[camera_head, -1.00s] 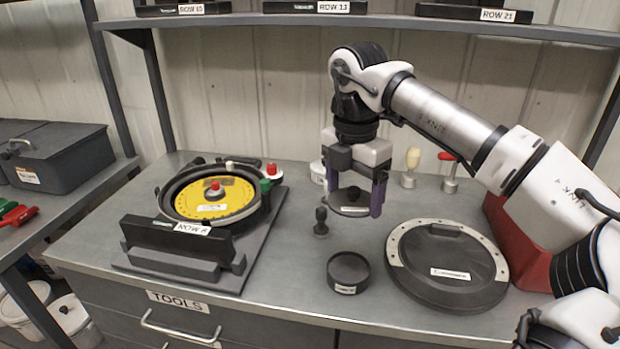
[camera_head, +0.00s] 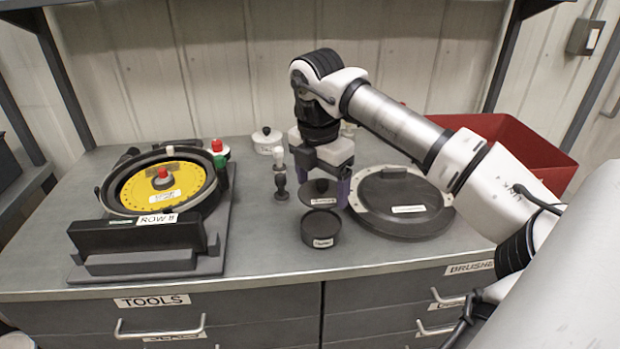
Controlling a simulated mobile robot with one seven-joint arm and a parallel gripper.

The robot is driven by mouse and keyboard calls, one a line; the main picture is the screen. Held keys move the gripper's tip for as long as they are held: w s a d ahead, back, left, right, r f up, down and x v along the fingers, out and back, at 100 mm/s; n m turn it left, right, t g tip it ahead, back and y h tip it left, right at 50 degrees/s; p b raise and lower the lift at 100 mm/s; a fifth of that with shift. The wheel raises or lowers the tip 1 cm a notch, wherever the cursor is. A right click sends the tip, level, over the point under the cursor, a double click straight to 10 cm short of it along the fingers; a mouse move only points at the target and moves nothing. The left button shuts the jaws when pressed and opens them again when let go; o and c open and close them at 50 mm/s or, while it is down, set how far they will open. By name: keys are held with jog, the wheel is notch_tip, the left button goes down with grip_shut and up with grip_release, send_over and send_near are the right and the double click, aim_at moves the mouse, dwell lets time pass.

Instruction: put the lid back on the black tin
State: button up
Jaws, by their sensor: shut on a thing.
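The black tin (camera_head: 321,229) stands open on the grey bench, with a small white label on its front. My gripper (camera_head: 324,186) is shut on the dark round lid (camera_head: 318,199), which hangs roughly level from its knob. The lid is just above and behind the tin's rim in the picture. A small gap seems to show between them, but I cannot tell its exact size. The fingers have purple pads; the near parts of my gripper partly hide the knob.
A seed meter with a yellow disc (camera_head: 162,184) sits on the left behind a black ROW 8 bar (camera_head: 135,236). A large round black cover (camera_head: 402,202) lies close right of the tin. A small dark tool (camera_head: 280,180) stands at left. A red bin (camera_head: 500,143) is behind right.

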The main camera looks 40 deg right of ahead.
jog(key=shift+f+b, duration=1.9)
jog(key=shift+f, duration=1.2)
jog(key=shift+b, duration=0.45)
jog(key=shift+f+b, duration=0.2)
jog(key=shift+b, duration=0.35)
dwell(0.5)
jog(key=o, duration=1)
jog(key=shift+c, duration=0.2)
jog(key=shift+r, duration=0.1)
jog(key=shift+r+p, duration=1.85)
jog(key=shift+r, duration=1.65)
